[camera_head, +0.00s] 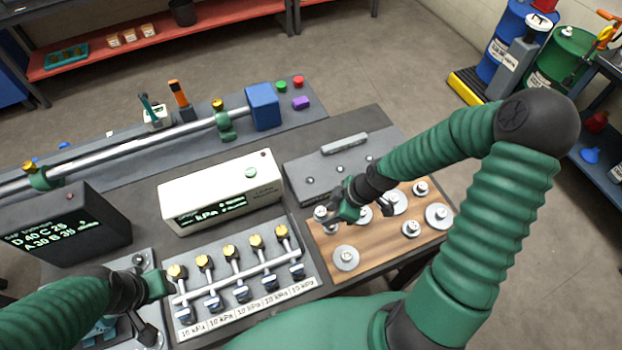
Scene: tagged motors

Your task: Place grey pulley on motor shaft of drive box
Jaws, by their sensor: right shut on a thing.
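Several grey pulleys, such as one at the front (346,258) and one at the right (438,216), lie on a wooden board (385,248). My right gripper (338,211) is over the board's far left part, shut on what looks like the grey pulley (323,214) at its fingertips; the fingers partly hide the contact. Behind the board is a grey flat-topped box (305,178) with small round studs on top, possibly the drive box with its motor shafts. My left gripper (158,284) is at the lower left beside the valve panel; its fingers are unclear.
A white gauge box (222,192) reading kPa and a valve panel (248,296) with several yellow-topped valves stand left of the board. A dark display box (65,232) shows letters and numbers. A rail with a blue block (263,106) runs behind.

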